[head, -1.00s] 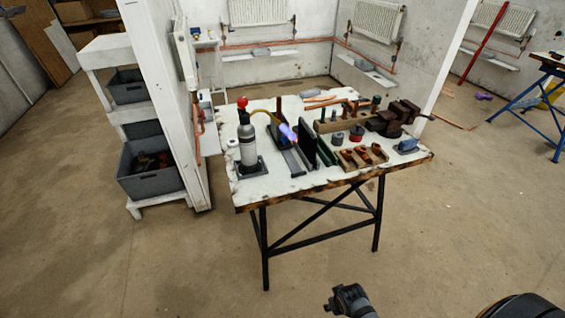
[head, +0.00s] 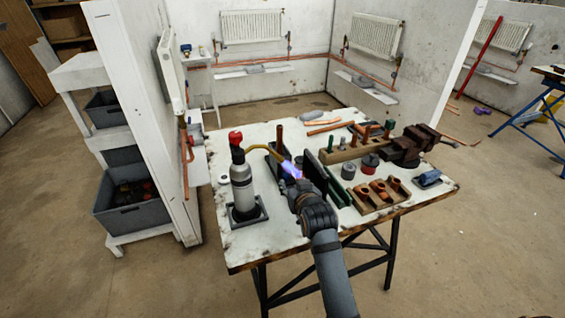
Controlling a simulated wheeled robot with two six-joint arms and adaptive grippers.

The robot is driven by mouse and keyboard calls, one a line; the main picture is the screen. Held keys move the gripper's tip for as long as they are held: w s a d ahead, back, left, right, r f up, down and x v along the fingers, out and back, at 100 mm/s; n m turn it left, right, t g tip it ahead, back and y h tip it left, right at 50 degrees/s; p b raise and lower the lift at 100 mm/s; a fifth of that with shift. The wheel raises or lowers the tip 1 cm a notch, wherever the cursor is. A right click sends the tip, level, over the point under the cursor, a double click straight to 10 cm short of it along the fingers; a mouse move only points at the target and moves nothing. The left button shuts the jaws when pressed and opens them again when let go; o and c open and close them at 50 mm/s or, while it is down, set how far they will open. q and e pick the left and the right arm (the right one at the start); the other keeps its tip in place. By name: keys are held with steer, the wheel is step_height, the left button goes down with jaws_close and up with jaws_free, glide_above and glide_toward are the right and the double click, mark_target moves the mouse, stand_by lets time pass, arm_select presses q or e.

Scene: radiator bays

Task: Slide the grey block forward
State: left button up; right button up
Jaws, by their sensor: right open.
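My right gripper (head: 298,187) reaches in from the bottom over the front of the worktable (head: 250,252). It is open, and its fingertips are close to the torch's bluish flame (head: 291,169) in the picture. I cannot make out a clear grey block there; my gripper and wrist cover the spot in front of the dark upright panel (head: 313,171). A small blue-grey item (head: 428,179) lies near the table's right edge; I cannot tell whether it is the block. My left gripper is not in view.
A grey gas bottle with a red top (head: 241,182) stands left of my gripper. A wooden tray of copper fittings (head: 372,204) and a dark vise (head: 413,146) are to the right. A white partition (head: 143,110) borders the table's left side.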

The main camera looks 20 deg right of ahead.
mark_target(288, 174)
steer(key=shift+s+r, duration=0.2)
steer(key=shift+r, duration=0.25)
steer(key=x, duration=0.3)
steer(key=shift+w+f, duration=0.15)
steer(key=shift+w, duration=0.15)
steer(key=shift+x, duration=1.2)
steer(key=x, duration=0.3)
steer(key=shift+w+f, duration=0.1)
steer(key=shift+f, duration=0.05)
steer(key=shift+w+d, duration=0.1)
steer(key=shift+w, duration=0.1)
steer(key=shift+f, duration=0.1)
steer(key=shift+c, duration=1.3)
steer(key=c, duration=0.5)
jaws_close()
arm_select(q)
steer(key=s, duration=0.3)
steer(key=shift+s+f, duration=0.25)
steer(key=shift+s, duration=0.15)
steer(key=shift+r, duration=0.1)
